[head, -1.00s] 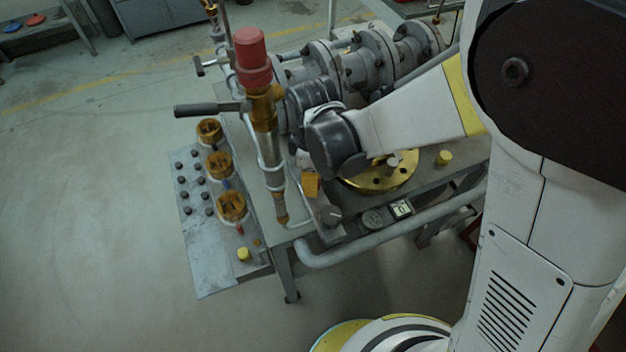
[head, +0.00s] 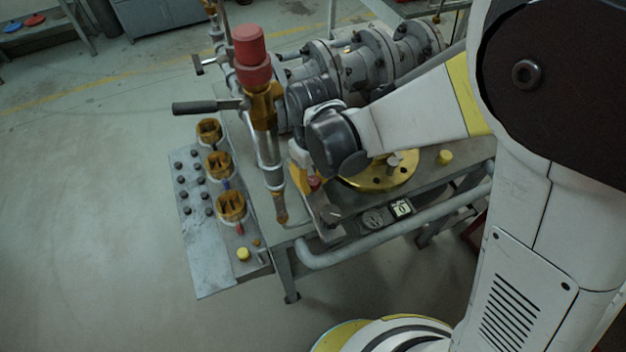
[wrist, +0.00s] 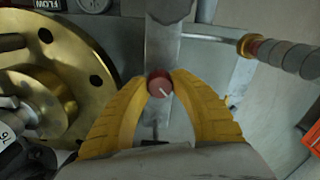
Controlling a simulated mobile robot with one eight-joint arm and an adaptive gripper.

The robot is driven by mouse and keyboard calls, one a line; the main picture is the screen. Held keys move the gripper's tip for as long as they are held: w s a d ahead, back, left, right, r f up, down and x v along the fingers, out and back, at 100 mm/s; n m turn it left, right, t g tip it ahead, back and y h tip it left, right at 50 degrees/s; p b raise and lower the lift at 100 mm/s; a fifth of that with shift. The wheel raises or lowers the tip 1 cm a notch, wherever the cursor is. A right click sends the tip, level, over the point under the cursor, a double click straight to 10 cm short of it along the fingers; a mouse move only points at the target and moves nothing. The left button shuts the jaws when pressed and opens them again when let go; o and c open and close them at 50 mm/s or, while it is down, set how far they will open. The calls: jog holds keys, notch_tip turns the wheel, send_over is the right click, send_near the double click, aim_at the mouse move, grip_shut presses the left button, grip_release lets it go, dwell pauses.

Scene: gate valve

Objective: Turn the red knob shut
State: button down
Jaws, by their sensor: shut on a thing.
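The small round red knob (wrist: 161,87) with a white pointer line is between my fingertips in the wrist view. The line slants toward the lower right. My gripper (wrist: 159,77) is shut on the knob, one yellow finger on each side. In the head view the red knob (head: 314,182) shows partly beside a yellow finger. My wrist hides most of the gripper there.
A brass flange (head: 385,176) lies right of the knob. A tall pipe with a red cap (head: 251,50) and a grey lever handle (head: 206,108) stand to the left.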

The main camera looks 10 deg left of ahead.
aim_at(313, 180)
jog(key=m, duration=0.4)
jog(key=shift+m, duration=2.2)
jog(key=c, duration=1.1)
grip_release()
jog(key=shift+o, duration=0.2)
jog(key=shift+r, duration=0.15)
notch_tip(313, 180, up, 12)
